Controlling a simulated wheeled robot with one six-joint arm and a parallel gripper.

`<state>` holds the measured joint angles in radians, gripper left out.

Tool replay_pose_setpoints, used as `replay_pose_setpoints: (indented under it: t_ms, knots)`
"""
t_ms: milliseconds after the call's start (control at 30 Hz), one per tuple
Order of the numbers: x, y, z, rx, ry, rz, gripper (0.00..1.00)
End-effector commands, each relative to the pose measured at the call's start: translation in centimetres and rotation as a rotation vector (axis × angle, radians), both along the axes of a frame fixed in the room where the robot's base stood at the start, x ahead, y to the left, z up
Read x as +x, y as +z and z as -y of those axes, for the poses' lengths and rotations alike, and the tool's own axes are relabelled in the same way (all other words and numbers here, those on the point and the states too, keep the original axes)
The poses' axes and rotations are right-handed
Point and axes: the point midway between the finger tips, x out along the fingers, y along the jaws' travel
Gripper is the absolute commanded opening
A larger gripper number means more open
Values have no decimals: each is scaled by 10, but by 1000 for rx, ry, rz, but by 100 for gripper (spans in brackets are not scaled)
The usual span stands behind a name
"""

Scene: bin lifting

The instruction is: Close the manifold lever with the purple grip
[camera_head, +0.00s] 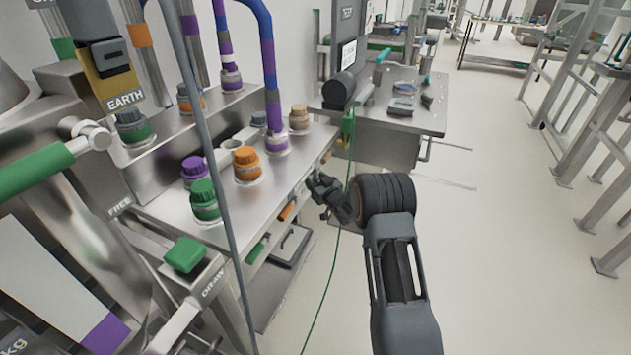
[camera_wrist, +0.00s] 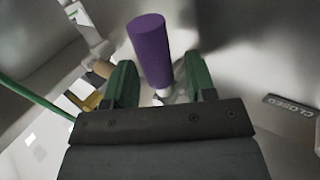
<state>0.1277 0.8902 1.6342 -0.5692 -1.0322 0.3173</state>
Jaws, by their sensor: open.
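In the wrist view, the lever's purple grip (camera_wrist: 150,50) stands up between and just beyond the two green fingers of my gripper (camera_wrist: 162,85). The fingers are apart, with a gap on each side of the grip. A pale metal stem shows under the grip. A plate marked CLOSED (camera_wrist: 290,107) lies to the right of it. In the head view, my gripper (camera_head: 325,190) is at the front edge of the steel bench, below its top. I cannot make out the purple grip there; the bench and my gripper hide that spot.
The steel bench (camera_head: 165,208) carries green, orange and purple capped fittings. An orange grip (camera_head: 287,210) and a green grip (camera_head: 256,252) sit under its front edge. A thin green cable (camera_head: 322,275) hangs beside my arm. A second table (camera_head: 425,115) stands behind.

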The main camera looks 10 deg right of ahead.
Motion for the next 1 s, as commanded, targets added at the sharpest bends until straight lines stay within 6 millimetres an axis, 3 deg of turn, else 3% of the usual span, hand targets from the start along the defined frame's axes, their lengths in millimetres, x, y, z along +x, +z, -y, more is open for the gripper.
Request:
replay_pose_setpoints:
  t_ms: [367,900,1000]
  knots:
    - [4,0,-2,0,0,0,51]
    - [4,0,-2,0,0,0,0]
    - [3,0,-2,0,0,0,0]
